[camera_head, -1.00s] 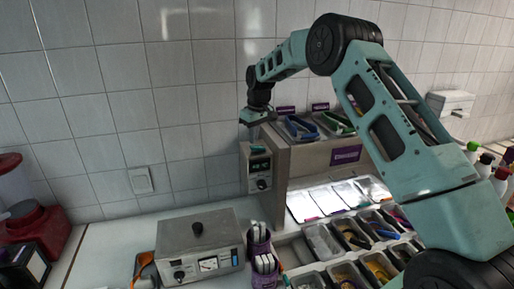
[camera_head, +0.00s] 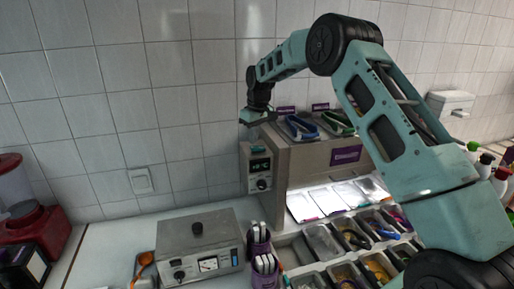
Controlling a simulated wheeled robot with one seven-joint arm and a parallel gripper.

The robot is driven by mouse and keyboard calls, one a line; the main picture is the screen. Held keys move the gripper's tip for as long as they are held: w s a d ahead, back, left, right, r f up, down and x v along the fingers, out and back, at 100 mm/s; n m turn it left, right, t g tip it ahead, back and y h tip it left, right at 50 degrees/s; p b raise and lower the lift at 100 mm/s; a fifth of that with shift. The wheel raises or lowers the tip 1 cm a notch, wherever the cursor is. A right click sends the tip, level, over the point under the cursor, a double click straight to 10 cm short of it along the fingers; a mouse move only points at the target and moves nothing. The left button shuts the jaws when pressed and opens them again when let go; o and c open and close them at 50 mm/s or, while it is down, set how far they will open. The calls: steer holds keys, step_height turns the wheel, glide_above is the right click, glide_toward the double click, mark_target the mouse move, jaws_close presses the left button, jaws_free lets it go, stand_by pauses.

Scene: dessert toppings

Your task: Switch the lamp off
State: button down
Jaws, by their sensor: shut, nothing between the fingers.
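The lamp is not seen as a separate body, but bright light falls on the pale trays (camera_head: 335,199) under the topping unit's shelf. My gripper (camera_head: 253,117) is small in view, shut and empty, above the panel at the unit's upper left corner. Its fingertips are hard to make out, and I cannot tell if it touches anything.
A steel box (camera_head: 198,246) with a gauge and knobs stands on the counter, beside purple holders (camera_head: 262,266). A red dispenser (camera_head: 32,229) is at far left. A wall switch plate (camera_head: 140,180) is on the tiles. Topping trays and bottles fill the right.

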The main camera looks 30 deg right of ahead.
mark_target(254, 147)
steer(key=shift+f+b, duration=0.5)
steer(key=shift+f, duration=0.45)
stand_by(0.8)
steer(key=shift+r, duration=0.1)
steer(key=shift+r+p, duration=2.55)
steer(key=shift+r, duration=0.95)
